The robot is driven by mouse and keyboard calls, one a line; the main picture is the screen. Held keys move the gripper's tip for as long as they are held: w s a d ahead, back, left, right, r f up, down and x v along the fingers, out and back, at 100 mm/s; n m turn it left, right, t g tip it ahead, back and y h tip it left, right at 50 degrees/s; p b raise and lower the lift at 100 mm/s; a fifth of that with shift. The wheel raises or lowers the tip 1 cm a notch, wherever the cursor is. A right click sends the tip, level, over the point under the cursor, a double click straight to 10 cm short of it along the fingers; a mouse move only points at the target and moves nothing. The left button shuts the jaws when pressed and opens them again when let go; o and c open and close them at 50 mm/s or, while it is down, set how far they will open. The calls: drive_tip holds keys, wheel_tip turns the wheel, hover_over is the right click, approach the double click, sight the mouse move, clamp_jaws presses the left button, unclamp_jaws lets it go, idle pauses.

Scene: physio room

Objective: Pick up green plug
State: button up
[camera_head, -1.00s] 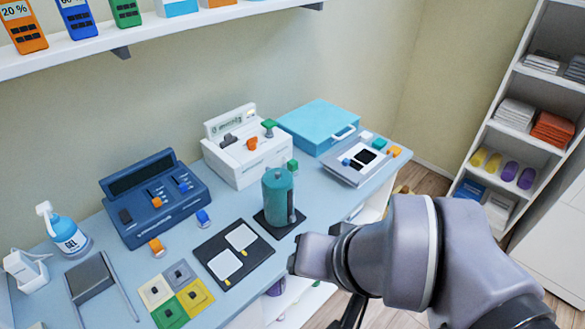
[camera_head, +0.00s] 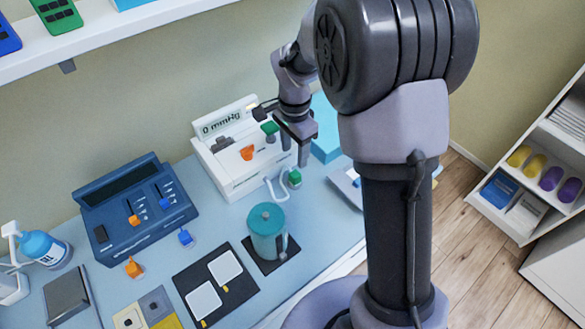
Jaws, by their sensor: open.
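A small green plug (camera_head: 295,177) rests on the table by the right side of the white machine (camera_head: 222,172), with a white loop beside it. A second green piece, a knob or plug (camera_head: 269,128), sits on top of the machine; I cannot tell its exact kind. My gripper (camera_head: 281,136) is open and points down over the right end of the machine, close to the upper green piece and above the loose plug. Its jaws look empty. My arm hides part of the table to the right.
A teal canister (camera_head: 267,231) stands in front of the white machine. A blue case (camera_head: 326,136) is partly hidden behind my gripper. A dark blue console (camera_head: 134,208), a blue plug (camera_head: 185,238), an orange plug (camera_head: 134,267) and a black pad (camera_head: 187,278) lie left. A shelf (camera_head: 130,28) hangs above.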

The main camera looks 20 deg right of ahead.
drive_tip(key=b, duration=0.1)
hover_over(295, 174)
drive_tip(key=f, duration=0.4)
drive_tip(key=shift+w+f, duration=0.2)
drive_tip(key=shift+w, duration=0.05)
drive_tip(key=f+b, duration=0.1)
drive_tip(key=f, duration=0.1)
drive_tip(key=f+b, duration=0.1)
drive_tip(key=f, duration=0.1)
drive_tip(key=f+b, duration=0.1)
drive_tip(key=shift+s+f, duration=0.25)
drive_tip(key=shift+f, duration=0.15)
drive_tip(key=shift+r, duration=0.1)
drive_tip(key=c, duration=1.1)
drive_tip(key=shift+o, duration=0.2)
